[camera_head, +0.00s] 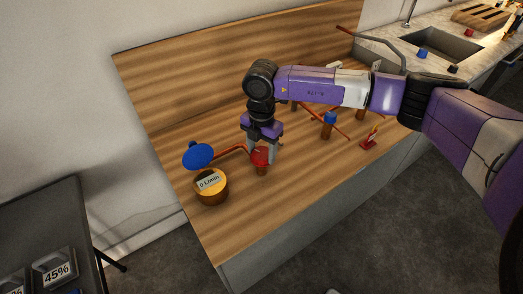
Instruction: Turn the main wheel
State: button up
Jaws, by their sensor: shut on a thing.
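A red wheel (261,154) sits on top of a short copper-coloured pipe (262,169) on the wooden counter. My gripper (260,155) points down over it, with its fingers shut on the red wheel. The fingers hide part of the wheel's rim. A round gauge (211,185) reading "0 L/min" stands to the left, with a blue disc-shaped lid (198,156) raised behind it. A reddish pipe runs from the gauge side towards the wheel.
Blue-topped fitting (329,118) and a red stand (369,141) are to the right, partly near my arm. A sink (440,46) is at the back right. A dark table (45,225) with a "45%" display (55,269) is at the lower left. The front counter is clear.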

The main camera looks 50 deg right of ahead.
aim_at(262, 153)
jog(key=o, duration=1.4)
jog(key=shift+r, duration=0.1)
notch_tip(262, 153, up, 8)
jog(key=shift+f+b, duration=0.1)
jog(key=shift+b, duration=0.45)
